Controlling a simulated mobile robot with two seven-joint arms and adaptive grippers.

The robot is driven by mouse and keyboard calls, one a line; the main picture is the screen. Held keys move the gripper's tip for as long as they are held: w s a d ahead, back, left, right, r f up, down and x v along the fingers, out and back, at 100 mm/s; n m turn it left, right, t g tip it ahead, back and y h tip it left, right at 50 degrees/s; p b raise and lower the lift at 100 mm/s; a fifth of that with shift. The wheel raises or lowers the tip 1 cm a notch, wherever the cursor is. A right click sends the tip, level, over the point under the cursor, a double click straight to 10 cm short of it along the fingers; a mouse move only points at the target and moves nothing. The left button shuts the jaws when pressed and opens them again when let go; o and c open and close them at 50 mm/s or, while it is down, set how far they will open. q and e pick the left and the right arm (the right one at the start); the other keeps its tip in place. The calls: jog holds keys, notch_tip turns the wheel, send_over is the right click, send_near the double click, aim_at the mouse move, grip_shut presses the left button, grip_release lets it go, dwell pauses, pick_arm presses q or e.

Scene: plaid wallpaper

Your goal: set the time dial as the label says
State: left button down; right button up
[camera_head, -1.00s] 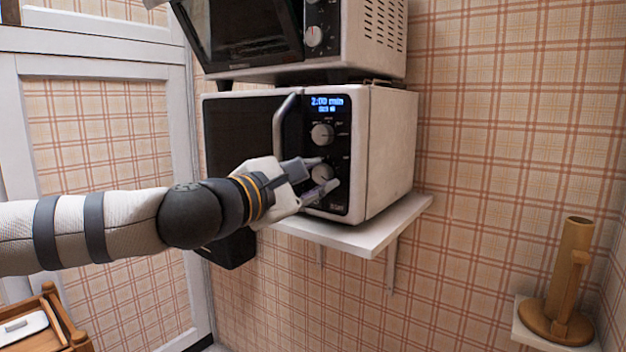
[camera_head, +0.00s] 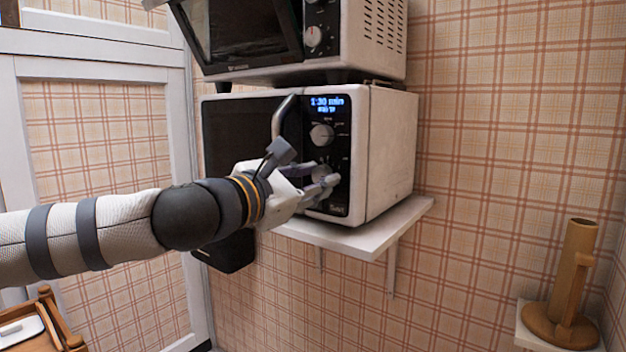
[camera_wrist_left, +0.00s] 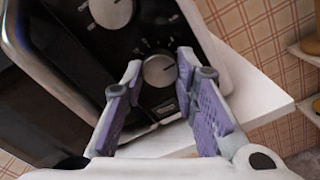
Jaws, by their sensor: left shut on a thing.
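The white microwave (camera_head: 392,150) stands on a wall shelf, with a black control panel on its front. Its blue display (camera_head: 327,102) appears to read 1:30 min, with a smaller blurred line below. The upper dial (camera_head: 321,134) is free. My left gripper (camera_head: 322,181) is at the lower dial, which is mostly hidden behind it in the head view. In the left wrist view the purple-padded fingers are shut on the lower dial (camera_wrist_left: 159,71), one on each side. The upper dial (camera_wrist_left: 110,10) is cut by the top edge there. I cannot make out a readable label.
The microwave's door handle (camera_head: 280,113) stands out just left of the panel, close to my left gripper. A second oven (camera_head: 362,38) sits on top. The white shelf (camera_head: 372,240) runs beneath. A wooden holder (camera_head: 572,285) stands at lower right.

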pick_arm(q)
jog(key=c, duration=1.3)
grip_release()
jog(key=v, duration=1.2)
